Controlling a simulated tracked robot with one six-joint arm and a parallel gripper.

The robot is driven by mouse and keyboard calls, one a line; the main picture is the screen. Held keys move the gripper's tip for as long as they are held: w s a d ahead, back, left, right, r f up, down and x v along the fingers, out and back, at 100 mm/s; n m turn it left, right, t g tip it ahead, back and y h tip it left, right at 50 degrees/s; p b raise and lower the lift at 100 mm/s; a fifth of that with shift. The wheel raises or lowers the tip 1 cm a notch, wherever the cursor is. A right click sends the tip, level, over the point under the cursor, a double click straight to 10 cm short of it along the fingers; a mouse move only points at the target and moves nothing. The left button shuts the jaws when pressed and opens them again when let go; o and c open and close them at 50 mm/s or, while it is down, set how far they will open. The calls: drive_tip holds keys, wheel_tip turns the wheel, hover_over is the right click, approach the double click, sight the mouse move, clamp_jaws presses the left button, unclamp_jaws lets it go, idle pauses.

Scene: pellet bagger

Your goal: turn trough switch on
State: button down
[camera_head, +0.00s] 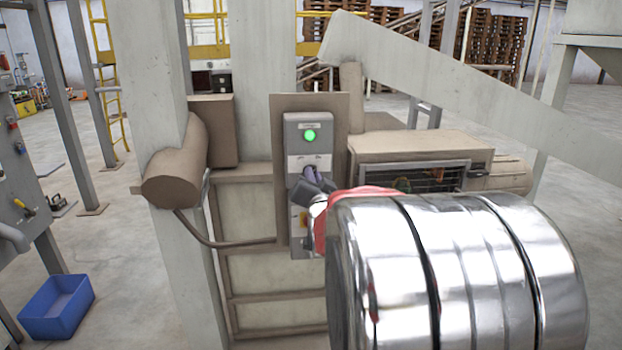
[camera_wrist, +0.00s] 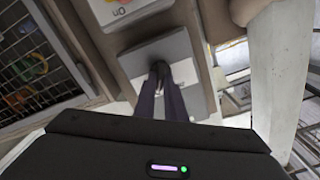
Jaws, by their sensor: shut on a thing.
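A grey control box (camera_head: 298,134) is fixed on a brown backing plate in the middle of the head view. Its round green lamp (camera_head: 309,135) is lit. Below the lamp is a light label plate, and the trough switch sits there, mostly hidden by my gripper (camera_head: 311,174). In the wrist view, my two dark fingers (camera_wrist: 161,76) are closed together on the small switch knob (camera_wrist: 158,67), against a grey box face (camera_wrist: 182,57). The knob's exact angle cannot be made out. A white plate (camera_wrist: 112,11) with "On" lettering shows at the top of the wrist view.
A yellow and red control (camera_head: 303,219) sits lower on the box, close to my wrist. A brown pipe (camera_head: 178,170) and a post stand to the left. A caged guard (camera_head: 420,176) is at the right. A blue bin (camera_head: 57,307) lies on the floor.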

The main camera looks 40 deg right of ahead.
drive_tip(key=shift+w+a+f, duration=0.1)
drive_tip(key=shift+f, duration=0.2)
drive_tip(key=c, duration=2.1)
unclamp_jaws()
drive_tip(key=shift+o, duration=1.4)
drive_tip(key=shift+r, duration=0.15)
